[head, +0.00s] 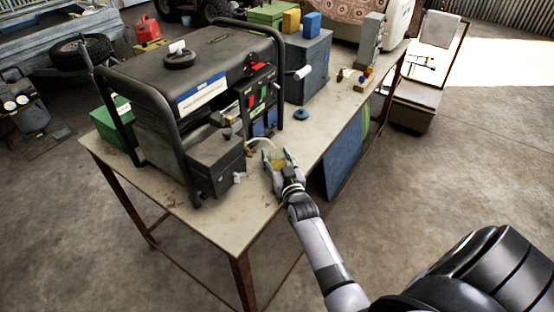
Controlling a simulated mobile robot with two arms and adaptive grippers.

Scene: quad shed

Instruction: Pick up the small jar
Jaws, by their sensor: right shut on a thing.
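My right gripper (276,160) reaches over the table's near right edge, beside the front of the black generator. It is shut on a small yellowish thing (278,164), which looks like the small jar. The fingers cover much of it, and I cannot tell if it touches the tabletop. My left gripper is out of view.
A black generator (185,95) in a tube frame fills much of the table (228,215). A blue-grey box (306,68) stands behind it, with a small blue disc (301,114) on the tabletop nearby. Small coloured pieces (362,80) lie farther back. Floor at right is clear.

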